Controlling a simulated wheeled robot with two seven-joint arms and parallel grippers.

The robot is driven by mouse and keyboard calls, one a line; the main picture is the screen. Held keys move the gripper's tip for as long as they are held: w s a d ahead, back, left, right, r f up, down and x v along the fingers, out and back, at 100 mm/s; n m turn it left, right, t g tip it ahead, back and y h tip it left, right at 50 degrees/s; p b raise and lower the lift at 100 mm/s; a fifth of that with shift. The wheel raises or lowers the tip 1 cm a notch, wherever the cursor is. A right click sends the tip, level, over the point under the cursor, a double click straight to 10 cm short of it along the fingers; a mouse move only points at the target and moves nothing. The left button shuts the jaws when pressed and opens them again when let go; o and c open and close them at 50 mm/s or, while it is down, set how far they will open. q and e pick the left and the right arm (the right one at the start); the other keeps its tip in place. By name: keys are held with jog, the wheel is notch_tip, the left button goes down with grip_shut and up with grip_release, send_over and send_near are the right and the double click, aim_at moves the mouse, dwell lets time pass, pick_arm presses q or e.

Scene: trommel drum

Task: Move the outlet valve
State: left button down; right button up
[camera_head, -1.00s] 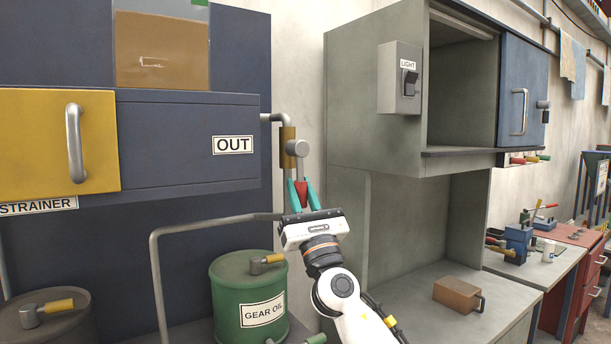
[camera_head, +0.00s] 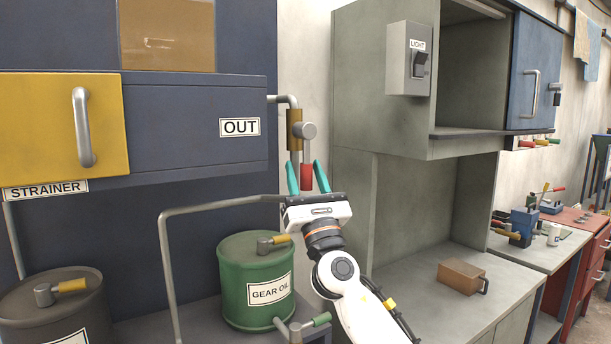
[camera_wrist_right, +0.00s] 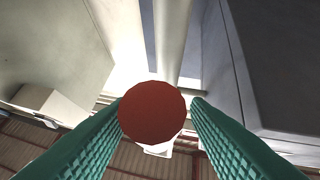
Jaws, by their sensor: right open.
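The outlet valve beside the OUT label has a brass body (camera_head: 295,128) and a round grey hub (camera_head: 309,130). Its red handle (camera_head: 307,177) hangs downward from the hub. My right gripper (camera_head: 306,170) comes from below, its teal fingers open on either side of the red handle. In the right wrist view the handle's round red end (camera_wrist_right: 152,112) lies between the two fingers. It is close to the left finger in that view; I cannot tell whether they touch. My left gripper is not in view.
A grey pipe rail (camera_head: 166,260) and a green GEAR OIL drum (camera_head: 232,286) stand left of my arm. A grey cabinet with a bench (camera_head: 420,305) stands close on the right, with a brown box (camera_head: 461,276) on it. The OUT cabinet (camera_head: 195,135) is at upper left.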

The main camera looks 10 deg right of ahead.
jog(key=b+v, duration=0.4)
jog(key=v, duration=0.8)
